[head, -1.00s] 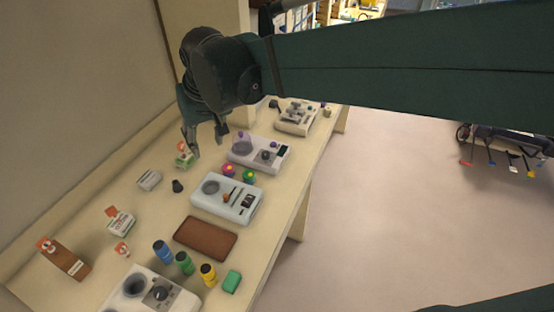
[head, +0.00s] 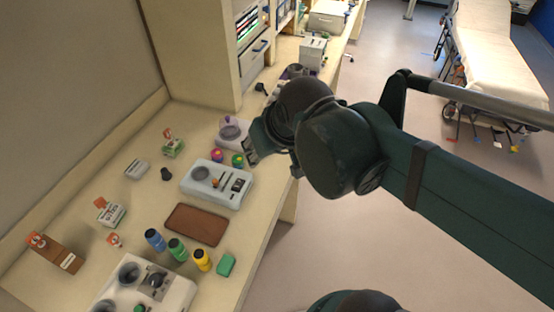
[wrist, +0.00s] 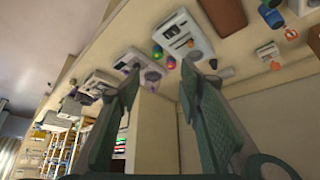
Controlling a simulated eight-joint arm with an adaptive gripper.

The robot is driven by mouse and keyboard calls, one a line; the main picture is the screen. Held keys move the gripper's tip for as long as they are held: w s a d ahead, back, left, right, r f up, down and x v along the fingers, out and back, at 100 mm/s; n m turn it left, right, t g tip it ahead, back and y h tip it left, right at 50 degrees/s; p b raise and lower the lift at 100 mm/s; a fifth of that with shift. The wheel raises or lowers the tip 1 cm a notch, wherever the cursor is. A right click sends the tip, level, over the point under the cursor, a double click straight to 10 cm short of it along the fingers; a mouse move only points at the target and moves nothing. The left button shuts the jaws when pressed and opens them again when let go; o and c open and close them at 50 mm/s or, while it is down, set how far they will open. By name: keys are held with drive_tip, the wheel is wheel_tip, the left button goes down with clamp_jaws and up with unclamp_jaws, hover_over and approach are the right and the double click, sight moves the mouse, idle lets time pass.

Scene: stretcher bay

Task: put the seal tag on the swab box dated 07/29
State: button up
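Small boxes stand on the counter: a green-and-white box (head: 173,149) with an orange-and-white tag on it, a plain white box (head: 137,169), and a white-and-green box (head: 111,215) with an orange tag at its top. A small orange-and-white tag (head: 115,240) sits by itself near the third box. The dates are too small to read. My gripper (head: 252,148) is right of the boxes, above the counter's right side. In the wrist view its two fingers (wrist: 162,74) are wide apart with nothing between them.
A brown box (head: 58,252) with an orange tag stands front left. Blue, green and yellow bottles (head: 178,250), a brown mat (head: 197,224), a green block (head: 226,265) and tabletop devices (head: 217,184) fill the counter's right half. A stretcher (head: 480,55) stands across the floor.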

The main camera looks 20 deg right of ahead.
drive_tip(key=shift+t, duration=0.3)
drive_tip(key=shift+s+d+f, duration=0.5)
drive_tip(key=shift+s+d, duration=0.1)
drive_tip(key=shift+s, duration=0.2)
drive_tip(key=shift+s+d+f, duration=0.45)
drive_tip(key=shift+s+d, duration=0.1)
drive_tip(key=shift+s, duration=0.2)
